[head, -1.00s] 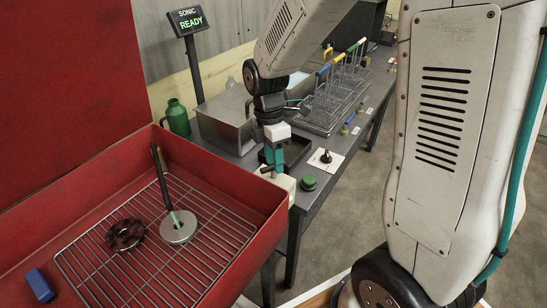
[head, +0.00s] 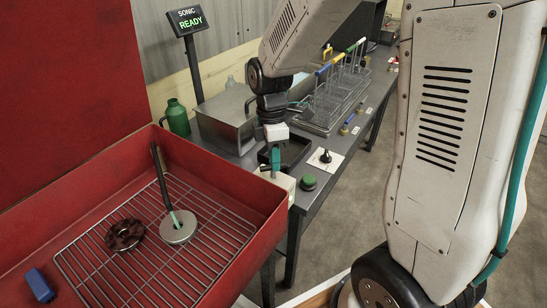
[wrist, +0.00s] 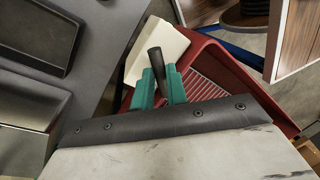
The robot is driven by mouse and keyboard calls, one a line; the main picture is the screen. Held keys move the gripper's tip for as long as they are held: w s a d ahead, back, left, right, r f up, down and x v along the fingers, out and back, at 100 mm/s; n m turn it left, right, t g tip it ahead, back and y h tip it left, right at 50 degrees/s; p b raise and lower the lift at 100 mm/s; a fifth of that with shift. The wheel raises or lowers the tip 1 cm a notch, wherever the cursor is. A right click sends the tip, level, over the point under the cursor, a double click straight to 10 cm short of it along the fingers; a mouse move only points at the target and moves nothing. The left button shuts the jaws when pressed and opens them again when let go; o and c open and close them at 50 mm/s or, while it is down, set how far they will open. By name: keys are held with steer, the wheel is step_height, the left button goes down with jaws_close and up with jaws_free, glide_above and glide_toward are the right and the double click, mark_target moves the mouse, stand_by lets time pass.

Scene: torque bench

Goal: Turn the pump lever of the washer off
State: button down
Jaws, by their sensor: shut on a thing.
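The red parts washer (head: 225,170) is an open tub at the left in the head view. A cream pump box (head: 285,184) sits at its right edge, and it also shows in the wrist view (wrist: 172,40). The dark pump lever (wrist: 155,60) sticks up between the teal fingers of my gripper (wrist: 162,84). My gripper is shut on this lever. In the head view my gripper (head: 275,162) points down at the box and hides most of the lever.
In the washer, a wire rack (head: 150,245) carries a brown gear-like part (head: 124,234) and a pale disc (head: 178,227) with a dark hose above it. A blue block (head: 40,285) lies at the left. The grey bench (head: 240,155) behind holds a steel tank (head: 225,118) and wire baskets.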

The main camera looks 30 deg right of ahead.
steer(key=m, duration=0.4)
steer(key=shift+s+m+y, duration=0.15)
steer(key=shift+m+y, duration=0.15)
steer(key=shift+y, duration=0.1)
steer(key=m+t, duration=0.1)
steer(key=m, duration=0.3)
steer(key=shift+s+m+y, duration=0.15)
steer(key=shift+m+y, duration=0.15)
steer(key=shift+m, duration=0.1)
steer(key=c, duration=1.4)
jaws_free()
step_height(320, 180, up, 8)
steer(key=d, duration=0.1)
steer(key=shift+w+d+f, duration=0.15)
steer(key=shift+w+d, duration=0.05)
steer(key=shift+w, duration=0.15)
